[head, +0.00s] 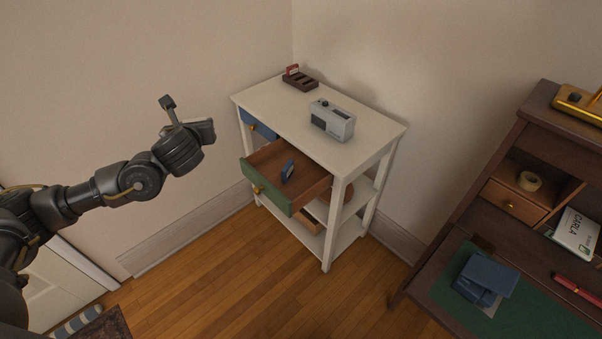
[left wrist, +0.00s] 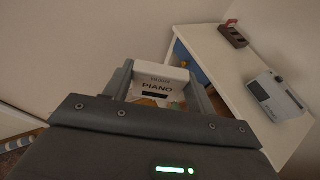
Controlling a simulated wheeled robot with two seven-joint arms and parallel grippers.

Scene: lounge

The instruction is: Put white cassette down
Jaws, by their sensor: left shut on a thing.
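My left gripper (head: 188,116) is raised in the air to the left of the white side table (head: 262,100), apart from it. In the left wrist view it is shut on the white cassette (left wrist: 158,84), which has a label reading "PIANO" and sits between the two fingers. The cassette cannot be made out in the head view. A dark brown rack (head: 301,82) with a red-and-white cassette (head: 292,69) in it stands at the table's back corner; the rack also shows in the left wrist view (left wrist: 233,36). My right gripper is not in view.
A grey cassette player (head: 332,121) stands on the tabletop. The tabletop's left and front parts are clear. A dark wooden desk (head: 455,240) is at right.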

